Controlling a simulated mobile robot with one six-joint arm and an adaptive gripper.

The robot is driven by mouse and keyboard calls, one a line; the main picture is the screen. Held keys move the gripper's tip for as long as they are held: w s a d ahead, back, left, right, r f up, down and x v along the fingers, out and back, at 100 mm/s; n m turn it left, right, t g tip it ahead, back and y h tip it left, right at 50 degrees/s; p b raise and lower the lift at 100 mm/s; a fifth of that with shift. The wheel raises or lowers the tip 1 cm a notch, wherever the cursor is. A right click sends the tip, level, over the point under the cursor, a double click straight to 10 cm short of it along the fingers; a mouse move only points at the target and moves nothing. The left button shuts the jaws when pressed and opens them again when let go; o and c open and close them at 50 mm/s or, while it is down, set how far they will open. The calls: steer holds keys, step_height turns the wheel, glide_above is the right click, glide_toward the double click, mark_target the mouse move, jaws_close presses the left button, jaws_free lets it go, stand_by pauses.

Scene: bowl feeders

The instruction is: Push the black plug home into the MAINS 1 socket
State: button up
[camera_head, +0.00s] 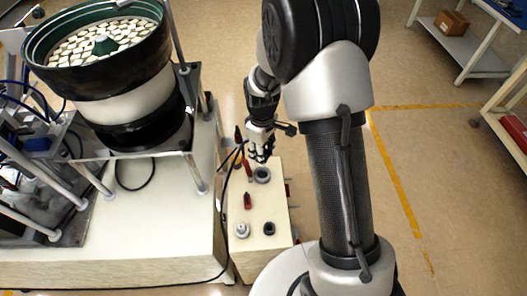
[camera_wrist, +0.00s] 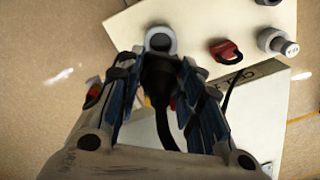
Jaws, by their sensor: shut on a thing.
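My gripper (camera_head: 261,150) is above the far end of a cream box, fingers pointing down. In the wrist view its fingers (camera_wrist: 158,66) are closed around the black plug (camera_wrist: 160,88), whose black cable runs back between them. A round grey socket (camera_wrist: 160,40) lies just beyond the plug tip; it also shows in the head view (camera_head: 262,175) just below the fingers. The plug overlaps the socket's near rim in the wrist view. I cannot tell whether it has entered, and no MAINS 1 label is readable. The plug is hidden in the head view.
The cream box (camera_head: 258,256) also carries a red part (camera_head: 247,201), a light round fitting (camera_head: 242,230) and a dark one (camera_head: 269,228). A black cable (camera_head: 225,210) runs along its left side.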

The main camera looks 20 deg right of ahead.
steer(key=shift+f+b, duration=2.35)
steer(key=shift+f, duration=1)
steer(key=shift+s+f+b, duration=0.1)
steer(key=shift+f+b, duration=0.75)
steer(key=shift+f, duration=0.55)
steer(key=o, duration=1.3)
steer(key=shift+o, duration=0.5)
steer(key=shift+o, duration=0.8)
steer(key=shift+r, duration=0.1)
steer(key=shift+r+p, duration=2.65)
steer(key=shift+r, duration=0.85)
